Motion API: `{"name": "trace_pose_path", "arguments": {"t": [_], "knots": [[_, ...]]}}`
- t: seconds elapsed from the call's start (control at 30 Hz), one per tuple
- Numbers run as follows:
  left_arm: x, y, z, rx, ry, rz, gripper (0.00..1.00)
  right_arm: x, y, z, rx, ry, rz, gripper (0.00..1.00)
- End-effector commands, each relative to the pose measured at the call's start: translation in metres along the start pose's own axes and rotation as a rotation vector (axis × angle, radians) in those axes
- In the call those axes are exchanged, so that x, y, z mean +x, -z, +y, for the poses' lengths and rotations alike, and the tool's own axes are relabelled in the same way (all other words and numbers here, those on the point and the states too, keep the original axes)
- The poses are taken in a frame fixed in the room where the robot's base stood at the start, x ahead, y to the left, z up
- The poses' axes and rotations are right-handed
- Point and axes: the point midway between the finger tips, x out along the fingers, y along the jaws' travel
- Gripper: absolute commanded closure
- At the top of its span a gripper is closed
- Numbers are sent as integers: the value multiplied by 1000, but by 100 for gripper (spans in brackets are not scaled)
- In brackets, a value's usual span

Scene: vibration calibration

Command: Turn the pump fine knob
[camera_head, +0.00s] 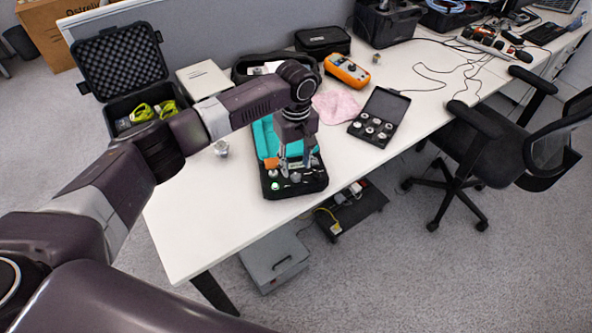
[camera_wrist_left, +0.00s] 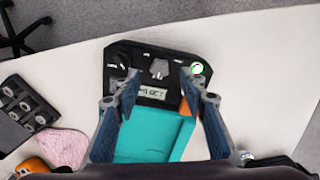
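The pump unit is a black and teal case (camera_head: 265,140) on the white table, with a dark control panel (camera_wrist_left: 140,50) at its near end. In the left wrist view the panel carries a black knob (camera_wrist_left: 123,60), a grey knob (camera_wrist_left: 159,68), a green-lit round button (camera_wrist_left: 197,68) and a small display (camera_wrist_left: 152,93). I cannot tell from labels which knob is the fine knob. My left gripper (camera_head: 296,168) points down over the panel, and its spread fingers show in the left wrist view (camera_wrist_left: 160,84). It is open and empty, with the grey knob visible between the fingertip directions. My right gripper is not in view.
A black case of round parts (camera_head: 380,118), a pink cloth (camera_head: 335,106) and an orange meter (camera_head: 347,70) lie right of the pump. A small metal part (camera_head: 221,148) stands to its left. The table's front edge is close to the panel.

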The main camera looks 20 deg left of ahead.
Motion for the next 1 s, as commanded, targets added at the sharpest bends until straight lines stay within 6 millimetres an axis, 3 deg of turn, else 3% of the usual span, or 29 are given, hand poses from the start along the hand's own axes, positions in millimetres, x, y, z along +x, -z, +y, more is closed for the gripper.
{"name": "trace_pose_path", "arguments": {"t": [0.23,0.6,0.93,1.0], "knots": [[32,0,0,2,1,0,61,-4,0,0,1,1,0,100],[39,0,0,3,0,1,62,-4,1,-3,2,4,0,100],[39,0,0,3,0,0,99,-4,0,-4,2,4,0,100],[38,0,0,3,0,0,100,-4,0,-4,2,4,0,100]]}}
